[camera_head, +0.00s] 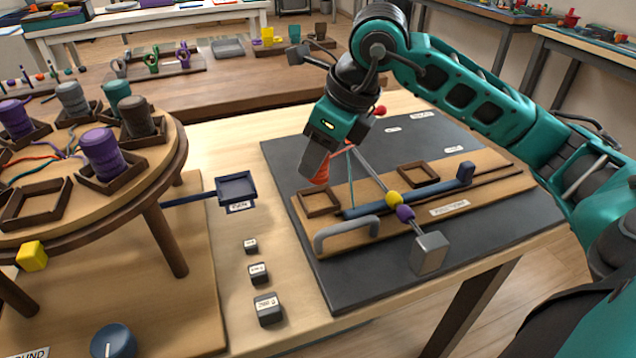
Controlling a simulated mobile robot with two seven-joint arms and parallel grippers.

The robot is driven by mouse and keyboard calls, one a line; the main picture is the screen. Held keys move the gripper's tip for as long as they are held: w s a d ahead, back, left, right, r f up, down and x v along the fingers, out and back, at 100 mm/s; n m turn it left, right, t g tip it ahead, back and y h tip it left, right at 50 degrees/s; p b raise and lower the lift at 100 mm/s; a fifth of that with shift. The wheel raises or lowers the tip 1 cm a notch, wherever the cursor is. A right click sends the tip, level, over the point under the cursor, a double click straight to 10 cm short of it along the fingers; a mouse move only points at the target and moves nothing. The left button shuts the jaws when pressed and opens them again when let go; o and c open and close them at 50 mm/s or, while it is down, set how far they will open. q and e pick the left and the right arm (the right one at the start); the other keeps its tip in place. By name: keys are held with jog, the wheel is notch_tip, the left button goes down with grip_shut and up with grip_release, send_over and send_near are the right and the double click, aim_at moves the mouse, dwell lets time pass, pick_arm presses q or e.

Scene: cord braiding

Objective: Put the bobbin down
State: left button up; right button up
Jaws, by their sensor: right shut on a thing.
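My right gripper (322,158) comes in from the right and is shut on an orange-red bobbin (318,175). The fingers hide much of the bobbin. It is over or just behind the left square holder (319,203) on the wooden board (420,200); I cannot tell whether it touches. A second square holder (418,174) on that board is empty. A round wooden stand (110,200) at the left carries several bobbins in square holders, among them a purple bobbin (101,155). An empty holder (40,204) sits at its front. My left gripper is not in view.
A blue bar (405,199), a grey curved handle (345,232) and a rod with a grey block (428,253) lie close in front of my right gripper. A blue tray (237,188) and several small dark blocks (268,309) stand between stand and board.

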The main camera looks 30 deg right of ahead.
aim_at(318, 176)
notch_tip(318, 176, down, 5)
jog(key=shift+r+b, duration=0.15)
jog(key=shift+b, duration=0.4)
jog(key=shift+f+b, duration=0.35)
jog(key=shift+f, duration=0.05)
jog(key=o, duration=1)
jog(key=shift+r, duration=0.1)
jog(key=shift+o, duration=0.2)
jog(key=shift+r+p, duration=0.45)
jog(key=shift+p, duration=0.1)
jog(key=p+v, duration=0.2)
jog(key=v, duration=1)
